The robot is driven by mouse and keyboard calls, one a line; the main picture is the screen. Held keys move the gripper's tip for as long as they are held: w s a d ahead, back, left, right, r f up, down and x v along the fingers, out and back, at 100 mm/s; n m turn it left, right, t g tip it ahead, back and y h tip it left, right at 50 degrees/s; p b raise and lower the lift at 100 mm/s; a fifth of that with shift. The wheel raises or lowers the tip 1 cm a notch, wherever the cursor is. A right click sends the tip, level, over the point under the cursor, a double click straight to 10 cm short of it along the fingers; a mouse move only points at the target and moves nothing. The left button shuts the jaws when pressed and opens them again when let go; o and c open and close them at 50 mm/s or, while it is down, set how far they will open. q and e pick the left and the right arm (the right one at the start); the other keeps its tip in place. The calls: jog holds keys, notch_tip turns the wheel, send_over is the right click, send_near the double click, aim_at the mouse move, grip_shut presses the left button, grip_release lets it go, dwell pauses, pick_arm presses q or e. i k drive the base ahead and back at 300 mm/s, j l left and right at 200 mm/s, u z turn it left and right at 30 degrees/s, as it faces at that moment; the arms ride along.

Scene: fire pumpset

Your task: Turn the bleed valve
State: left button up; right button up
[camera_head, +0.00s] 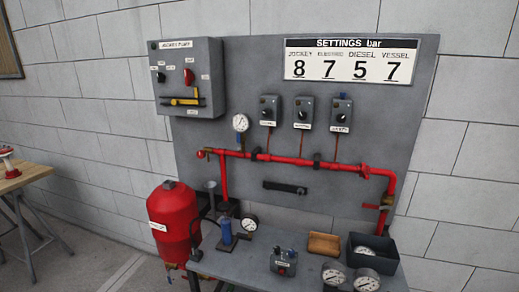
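No part in view carries a readable bleed valve label, so I cannot tell for sure which one it is. A red pipe (290,159) runs across the grey panel (390,125). At its left end is a small fitting with a red tip (201,154). On its right downpipe a small red lever-like part (372,206) sticks out to the left. A red vessel (173,218) stands at the lower left, with small fittings under it. Neither of my grippers is in view.
A control box (187,77) with a red knob hangs upper left. Three switch boxes (303,112) and a gauge (240,122) sit above the pipe. A wooden table (30,176) stands left.

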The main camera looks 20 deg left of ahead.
aim_at(200, 154)
jog(key=j+u, duration=0.1)
jog(key=j, duration=0.65)
jog(key=j+u, duration=0.1)
jog(key=j, duration=0.65)
jog(key=i+j+u, duration=0.1)
jog(key=j, duration=0.6)
jog(key=j+u, duration=0.1)
jog(key=j, duration=0.65)
jog(key=i+j+u, duration=0.1)
jog(key=j, duration=0.65)
jog(key=i, duration=0.05)
